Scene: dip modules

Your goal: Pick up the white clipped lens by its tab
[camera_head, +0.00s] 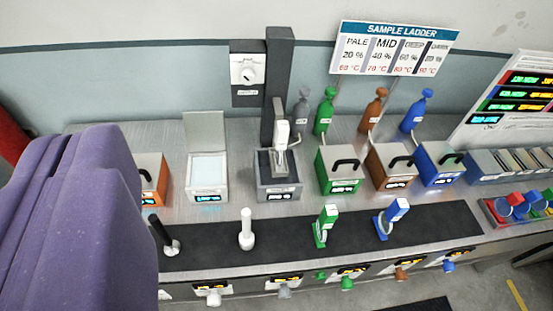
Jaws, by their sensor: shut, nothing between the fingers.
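The white clipped lens (282,133) shows its upright white tab above the grey bath box (278,194), in front of the dark grey post. A grey clip and a round rim show below the tab. The lower part of the lens is hard to make out. My purple gripper (88,145) fills the left side of the view, close to the camera. Its fingers are together, with nothing seen between them. It is well to the left of the lens and apart from it.
A green clipped lens (325,226) and a blue one (390,219) stand on the black mat (430,222), beside a white peg-like tool (246,229) and a black one (164,236). Green, brown and blue boxes with bottles stand right of the grey bath. The tall post (279,60) rises behind it.

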